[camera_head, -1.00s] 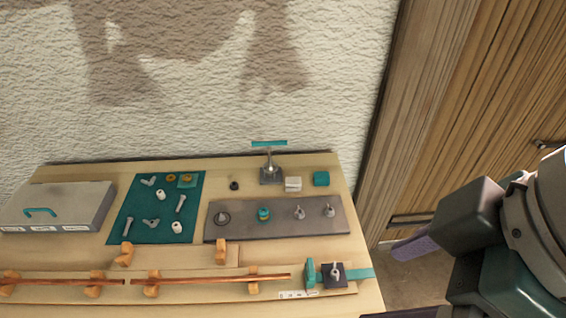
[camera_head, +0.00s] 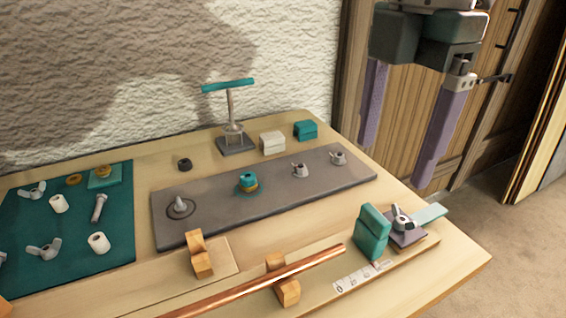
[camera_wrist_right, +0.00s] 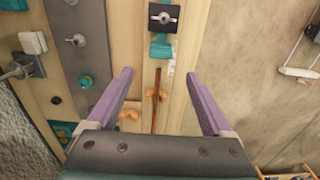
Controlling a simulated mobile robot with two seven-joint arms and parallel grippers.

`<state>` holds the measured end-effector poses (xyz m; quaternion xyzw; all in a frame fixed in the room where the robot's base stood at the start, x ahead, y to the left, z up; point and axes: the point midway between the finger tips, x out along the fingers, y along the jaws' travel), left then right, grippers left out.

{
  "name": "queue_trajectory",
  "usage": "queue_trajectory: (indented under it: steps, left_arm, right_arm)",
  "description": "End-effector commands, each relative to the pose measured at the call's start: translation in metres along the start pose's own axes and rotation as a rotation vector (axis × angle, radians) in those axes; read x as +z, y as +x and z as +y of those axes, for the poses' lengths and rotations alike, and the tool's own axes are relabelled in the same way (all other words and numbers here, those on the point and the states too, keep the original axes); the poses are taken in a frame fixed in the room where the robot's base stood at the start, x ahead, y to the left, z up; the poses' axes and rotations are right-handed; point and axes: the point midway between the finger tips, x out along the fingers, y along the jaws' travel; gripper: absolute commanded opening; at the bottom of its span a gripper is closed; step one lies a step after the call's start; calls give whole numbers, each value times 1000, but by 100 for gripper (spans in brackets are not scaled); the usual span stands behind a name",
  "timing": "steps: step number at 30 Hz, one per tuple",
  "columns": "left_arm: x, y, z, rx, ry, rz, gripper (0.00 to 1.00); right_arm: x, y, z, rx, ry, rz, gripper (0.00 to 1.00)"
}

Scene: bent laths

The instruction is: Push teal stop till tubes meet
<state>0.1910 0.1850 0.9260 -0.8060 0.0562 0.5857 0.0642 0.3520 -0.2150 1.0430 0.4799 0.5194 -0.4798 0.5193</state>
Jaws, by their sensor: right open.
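The teal stop (camera_head: 373,232) stands upright on the wooden rail at the right end of the bench, beside a dark plate with a wing nut (camera_head: 402,219). A copper tube (camera_head: 240,288) lies on wooden cradles, its right end short of the stop with a gap between. The second tube is out of the head view now. My right gripper (camera_head: 398,169) is open and empty, raised beyond the bench's right edge, fingers pointing down. In the right wrist view the stop (camera_wrist_right: 160,48) shows ahead between the purple fingers. My left gripper is not in view.
A ruler strip (camera_head: 359,277) lies beside the stop. A grey board (camera_head: 280,191) with knobs, a teal-handled T-shaped tool (camera_head: 230,110), white and teal blocks and a teal mat (camera_head: 75,250) with small parts occupy the bench behind. Free room lies right of the bench.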

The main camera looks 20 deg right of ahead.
Motion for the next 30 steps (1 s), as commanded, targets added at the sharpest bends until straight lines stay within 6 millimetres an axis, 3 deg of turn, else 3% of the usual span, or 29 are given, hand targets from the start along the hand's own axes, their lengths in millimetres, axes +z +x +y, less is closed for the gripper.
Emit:
queue_trajectory:
  steps: [15, 27, 30]
  left_arm:
    - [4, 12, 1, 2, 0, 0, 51]
    - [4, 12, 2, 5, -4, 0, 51]
    - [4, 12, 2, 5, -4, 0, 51]
  right_arm:
    - [0, 85, -1, -2, 0, -1, 85]
    - [0, 94, 0, 1, 0, 0, 85]
    - [0, 94, 0, 1, 0, 0, 74]
